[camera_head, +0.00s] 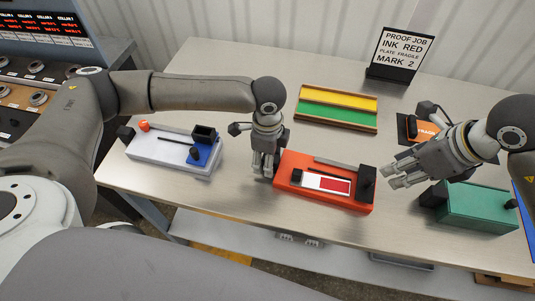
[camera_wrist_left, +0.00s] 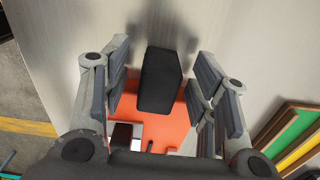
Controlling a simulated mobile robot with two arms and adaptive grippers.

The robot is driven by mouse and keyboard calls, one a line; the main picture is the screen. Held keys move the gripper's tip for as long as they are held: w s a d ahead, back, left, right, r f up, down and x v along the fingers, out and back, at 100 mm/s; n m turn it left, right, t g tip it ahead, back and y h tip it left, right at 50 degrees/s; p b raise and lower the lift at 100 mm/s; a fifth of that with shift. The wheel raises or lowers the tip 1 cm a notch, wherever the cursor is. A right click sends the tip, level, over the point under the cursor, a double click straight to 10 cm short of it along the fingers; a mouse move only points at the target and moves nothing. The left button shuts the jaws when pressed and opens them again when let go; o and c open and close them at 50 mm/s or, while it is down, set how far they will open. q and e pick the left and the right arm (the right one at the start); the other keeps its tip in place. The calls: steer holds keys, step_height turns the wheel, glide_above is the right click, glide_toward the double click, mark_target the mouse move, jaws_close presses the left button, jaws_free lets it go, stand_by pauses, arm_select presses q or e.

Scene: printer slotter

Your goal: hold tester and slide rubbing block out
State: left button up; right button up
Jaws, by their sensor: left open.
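The red tester (camera_head: 322,201) lies on the table in the middle of the head view, with a white and red strip (camera_head: 326,184) on top and a dark upright part at its right end. My left gripper (camera_head: 263,170) points down at the tester's left end. In the left wrist view its open fingers stand on either side of a black block (camera_wrist_left: 159,80) at the end of the red tester (camera_wrist_left: 170,128); gaps show on both sides. In the head view the gripper hides that block. My right gripper (camera_head: 394,176) is above the table, right of the tester and apart from it; its opening is unclear.
A white and blue tester (camera_head: 165,152) stands at left and a green tester (camera_head: 478,207) at right. A yellow and green tray (camera_head: 337,107) lies behind. A black sign (camera_head: 400,55) stands at the back. An orange "fragile" item (camera_head: 426,131) is partly hidden behind my right gripper.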

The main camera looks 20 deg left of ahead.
mark_target(371, 178)
arm_select(q)
jaws_close()
arm_select(e)
steer(key=shift+o, duration=0.5)
steer(key=w+a+r+n+g+h, duration=0.2)
steer(key=a+n+h, duration=0.2)
steer(key=f, duration=1.2)
steer(key=shift+d+f, duration=0.15)
steer(key=shift+d, duration=0.05)
jaws_close()
